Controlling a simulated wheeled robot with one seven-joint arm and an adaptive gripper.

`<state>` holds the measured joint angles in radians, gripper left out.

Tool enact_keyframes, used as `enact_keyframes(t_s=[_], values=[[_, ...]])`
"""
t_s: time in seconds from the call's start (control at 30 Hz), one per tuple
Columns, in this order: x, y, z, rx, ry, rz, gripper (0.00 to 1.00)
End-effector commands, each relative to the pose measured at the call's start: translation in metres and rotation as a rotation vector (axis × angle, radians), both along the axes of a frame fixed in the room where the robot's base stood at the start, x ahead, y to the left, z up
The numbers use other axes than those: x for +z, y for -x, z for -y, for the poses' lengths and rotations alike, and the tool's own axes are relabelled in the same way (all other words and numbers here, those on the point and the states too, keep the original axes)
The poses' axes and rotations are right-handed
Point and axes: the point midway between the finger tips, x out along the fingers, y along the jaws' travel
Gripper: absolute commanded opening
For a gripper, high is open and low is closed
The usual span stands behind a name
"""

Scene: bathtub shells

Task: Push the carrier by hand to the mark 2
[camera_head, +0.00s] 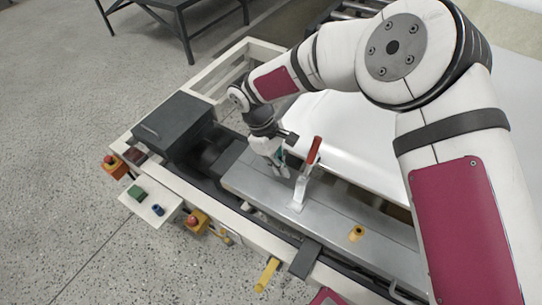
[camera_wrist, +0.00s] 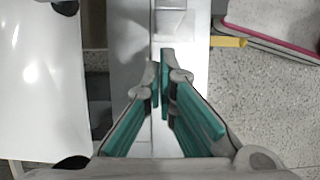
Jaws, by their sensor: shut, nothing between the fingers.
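The carrier appears to be the long grey metal block (camera_head: 325,228) on the machine's front rail; its exact ends are hard to tell. A lever with a red handle (camera_head: 314,151) stands upright on it. My gripper (camera_head: 278,168) is shut and empty, pointing down above the grey block, just left of the lever. In the wrist view my gripper (camera_wrist: 166,80) has its green-padded fingers together over the grey metal surface (camera_wrist: 128,60). I cannot read any mark 2. A yellow tab (camera_head: 267,275) sticks out from the front rail, and also shows in the wrist view (camera_wrist: 228,42).
A dark box (camera_head: 172,125) stands at the rail's left end. Red buttons on yellow housings (camera_head: 196,221) and a small control panel (camera_head: 150,200) line the front edge. A white tub shell (camera_head: 350,130) lies behind the rail.

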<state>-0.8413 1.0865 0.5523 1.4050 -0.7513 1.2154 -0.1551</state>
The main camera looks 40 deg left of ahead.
Motion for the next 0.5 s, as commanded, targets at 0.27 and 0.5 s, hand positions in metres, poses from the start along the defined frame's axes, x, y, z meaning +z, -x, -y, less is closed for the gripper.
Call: enact_keyframes(t_s=[0.27, 0.5], values=[[0.0, -0.003, 0.018, 0.002, 0.001, -0.003, 0.0], [0.0, -0.003, 0.019, 0.001, 0.0, -0.002, 0.0]])
